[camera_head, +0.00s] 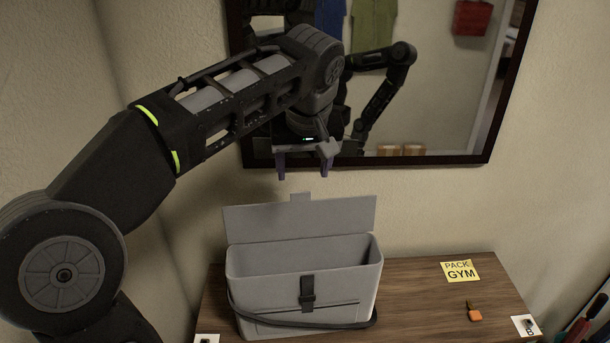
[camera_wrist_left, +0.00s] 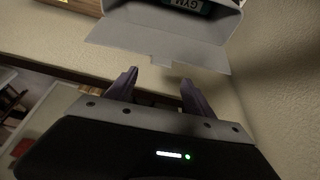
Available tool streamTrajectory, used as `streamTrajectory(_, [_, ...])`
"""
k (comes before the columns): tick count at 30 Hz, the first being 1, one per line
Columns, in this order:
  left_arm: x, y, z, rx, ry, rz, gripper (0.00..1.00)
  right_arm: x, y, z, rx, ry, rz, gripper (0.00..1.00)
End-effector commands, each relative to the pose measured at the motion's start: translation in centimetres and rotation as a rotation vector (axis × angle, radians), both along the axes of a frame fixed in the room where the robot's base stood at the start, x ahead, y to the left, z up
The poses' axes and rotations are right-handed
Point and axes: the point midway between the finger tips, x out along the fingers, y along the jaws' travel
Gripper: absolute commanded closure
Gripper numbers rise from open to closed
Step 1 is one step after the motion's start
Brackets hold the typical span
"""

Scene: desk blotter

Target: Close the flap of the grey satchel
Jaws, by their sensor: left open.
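The grey satchel (camera_head: 300,288) stands upright on the wooden table in the head view, its mouth open. Its flap (camera_head: 300,222) stands up at the back edge, with a small tab (camera_head: 300,197) at its top middle. A dark buckle (camera_head: 307,291) is on the satchel's front. My left gripper (camera_head: 304,174) is open and empty, above the flap and apart from it. In the left wrist view the open fingers (camera_wrist_left: 157,84) point toward the flap (camera_wrist_left: 155,47), whose tab lies near the gap between them. Something with GYM lettering (camera_wrist_left: 190,5) shows inside the satchel. My right gripper is not in view.
The wooden table (camera_head: 420,300) bears a yellow PACK GYM note (camera_head: 460,271), a small orange item (camera_head: 475,315) and white cards near the front corners. A dark-framed mirror (camera_head: 440,110) hangs on the wall behind, reflecting my arm. Table space right of the satchel is mostly free.

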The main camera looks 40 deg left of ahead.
Motion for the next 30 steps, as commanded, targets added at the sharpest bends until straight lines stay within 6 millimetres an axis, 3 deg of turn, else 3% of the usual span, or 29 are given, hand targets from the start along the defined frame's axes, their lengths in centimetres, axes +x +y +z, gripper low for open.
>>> streamTrajectory(14, [0.0,0.3,-0.5,0.002,0.003,0.005,0.38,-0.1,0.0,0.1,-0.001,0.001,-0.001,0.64])
streamTrajectory(30, [2.0,2.0,-6.9,0.001,0.002,0.004,0.38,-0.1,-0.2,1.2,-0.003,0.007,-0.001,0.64])
